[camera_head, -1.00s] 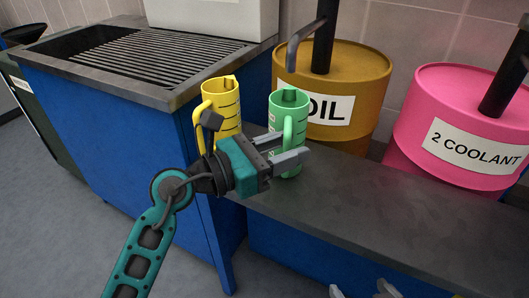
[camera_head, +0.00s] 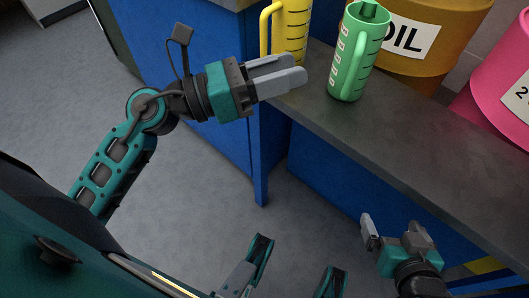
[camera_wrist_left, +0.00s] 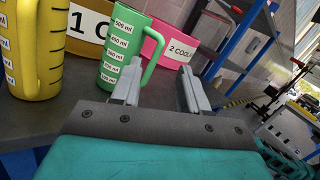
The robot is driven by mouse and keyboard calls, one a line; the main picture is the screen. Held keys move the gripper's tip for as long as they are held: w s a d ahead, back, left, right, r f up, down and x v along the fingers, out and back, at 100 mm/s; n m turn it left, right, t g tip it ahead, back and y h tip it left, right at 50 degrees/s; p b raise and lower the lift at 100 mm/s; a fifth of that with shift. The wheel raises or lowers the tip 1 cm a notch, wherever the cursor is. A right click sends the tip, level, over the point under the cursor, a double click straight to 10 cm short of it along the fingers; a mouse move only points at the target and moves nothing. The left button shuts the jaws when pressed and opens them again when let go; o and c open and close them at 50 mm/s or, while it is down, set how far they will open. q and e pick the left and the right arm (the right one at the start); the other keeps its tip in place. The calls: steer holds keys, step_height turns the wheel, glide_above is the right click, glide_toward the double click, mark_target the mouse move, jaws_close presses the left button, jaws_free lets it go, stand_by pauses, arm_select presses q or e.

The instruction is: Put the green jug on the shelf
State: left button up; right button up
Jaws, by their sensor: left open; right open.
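The green jug (camera_head: 352,62) stands upright on the grey bench top (camera_head: 440,165), with its handle towards me. It also shows in the left wrist view (camera_wrist_left: 118,60), beyond and left of the fingers. My left gripper (camera_head: 298,71) is open and empty, left of the green jug and apart from it, near the bench's front edge. Its fingers also show in the left wrist view (camera_wrist_left: 160,72). My right gripper (camera_head: 392,230) is open and empty, low in front of the bench. A shelf cannot be told for certain; a blue-framed rack (camera_wrist_left: 240,40) shows in the left wrist view.
A yellow jug (camera_head: 292,28) stands left of the green jug, close behind my left gripper in the picture. The OIL drum (camera_head: 430,65) and pink coolant drum (camera_head: 490,105) stand behind the bench. The bench top right of the green jug is clear.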

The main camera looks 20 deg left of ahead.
arm_select(q)
steer(key=w+a+f+n+t+y, duration=0.1)
steer(key=a+f+n+t+y, duration=0.35)
steer(key=n, duration=1.05)
steer(key=w+a+f+n+t+y, duration=0.1)
steer(key=f+n+y, duration=0.5)
steer(key=n, duration=0.8)
steer(key=s+d+f+n+g, duration=0.2)
steer(key=s+f+n+g, duration=0.1)
steer(key=f+n, duration=0.2)
steer(key=s+d+f+n+g+y, duration=0.1)
steer(key=s+f+n+g, duration=0.3)
steer(key=f, duration=0.5)
steer(key=shift+d+f+n, duration=0.2)
steer(key=shift+d+n, duration=0.6)
steer(key=shift+n, duration=0.3)
steer(key=shift+s+g, duration=0.15)
steer(key=shift+g, duration=0.1)
